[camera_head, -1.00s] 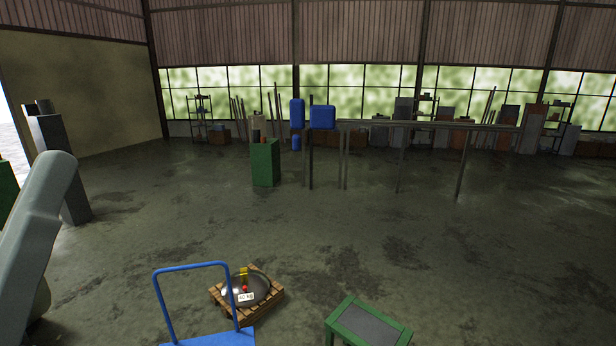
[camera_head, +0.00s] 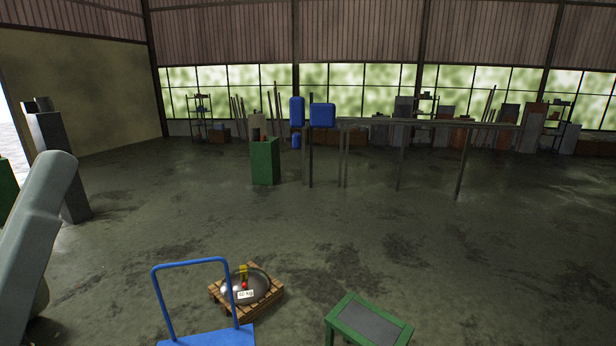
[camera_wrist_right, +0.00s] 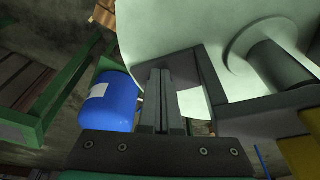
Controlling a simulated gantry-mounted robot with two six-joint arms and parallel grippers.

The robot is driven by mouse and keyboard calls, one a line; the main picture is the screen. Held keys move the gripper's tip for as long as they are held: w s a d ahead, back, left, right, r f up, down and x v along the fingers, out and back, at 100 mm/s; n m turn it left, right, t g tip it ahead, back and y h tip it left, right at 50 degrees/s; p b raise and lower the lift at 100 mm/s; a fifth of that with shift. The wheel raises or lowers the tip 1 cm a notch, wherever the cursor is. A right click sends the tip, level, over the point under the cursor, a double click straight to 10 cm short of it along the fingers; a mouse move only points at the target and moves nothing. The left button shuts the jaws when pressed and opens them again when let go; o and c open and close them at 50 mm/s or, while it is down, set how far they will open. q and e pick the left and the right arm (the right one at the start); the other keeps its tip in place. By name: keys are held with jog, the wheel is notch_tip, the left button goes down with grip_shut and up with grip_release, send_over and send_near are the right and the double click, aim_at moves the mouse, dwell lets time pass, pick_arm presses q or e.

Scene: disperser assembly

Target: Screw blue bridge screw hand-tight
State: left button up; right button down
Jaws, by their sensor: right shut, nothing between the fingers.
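I cannot make out the blue bridge screw for certain in either view. In the right wrist view my right gripper (camera_wrist_right: 160,74) has its two dark fingers together, with nothing between them. A large pale rounded body (camera_wrist_right: 190,32) with a dark frame and a dark cylinder (camera_wrist_right: 282,66) fills the upper right. In the head view only a pale grey part of my left arm shows at the left edge; the left gripper is out of frame.
A blue trolley (camera_head: 192,264) stands at the front, beside a wooden pallet (camera_head: 262,308) bearing a dark dome. A green-framed stool (camera_head: 368,322) stands front right. A green cabinet (camera_head: 265,162) and blue containers (camera_head: 322,116) are farther back. The middle floor is clear.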

jog(key=shift+w+d, duration=0.1)
jog(key=shift+w, duration=0.25)
dwell(0.6)
jog(key=shift+w+r, duration=0.1)
dwell(0.5)
jog(key=shift+s+a, duration=0.2)
jog(key=shift+a, duration=0.05)
jog(key=p+v, duration=0.3)
jog(key=p, duration=0.1)
jog(key=w+p+v, duration=0.1)
jog(key=p+v, duration=0.1)
jog(key=shift+s+d+r, duration=0.1)
jog(key=shift+r, duration=0.4)
